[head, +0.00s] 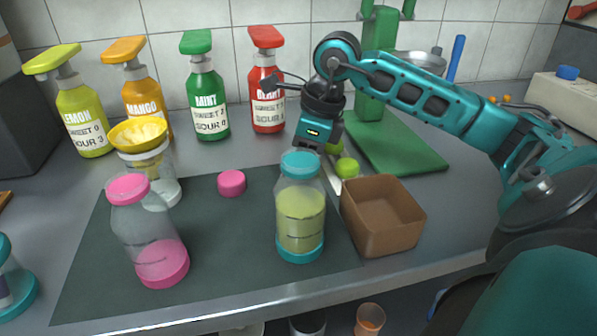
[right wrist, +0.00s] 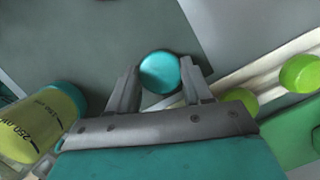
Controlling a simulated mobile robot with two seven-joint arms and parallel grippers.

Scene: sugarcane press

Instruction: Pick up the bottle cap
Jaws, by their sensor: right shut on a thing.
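The teal bottle cap (right wrist: 160,72) sits between the two fingers of my right gripper (right wrist: 161,80) in the right wrist view, and the jaws are shut on it. In the head view the right gripper (head: 318,140) points down behind the teal-topped bottle (head: 300,222), and its fingertips and the held cap are hidden there. The bottle holds yellow-green liquid and stands upright; it also shows in the right wrist view (right wrist: 38,125), left of the gripper. A pink cap (head: 232,183) lies on the dark mat (head: 225,255). My left gripper is not in view.
A brown open box (head: 382,215) stands right of the bottle. A pink-topped bottle (head: 148,235) and a jar with a yellow funnel (head: 140,133) stand left. Several syrup bottles line the wall. A green press (head: 378,70) stands behind on its green base, near green pieces (head: 347,168).

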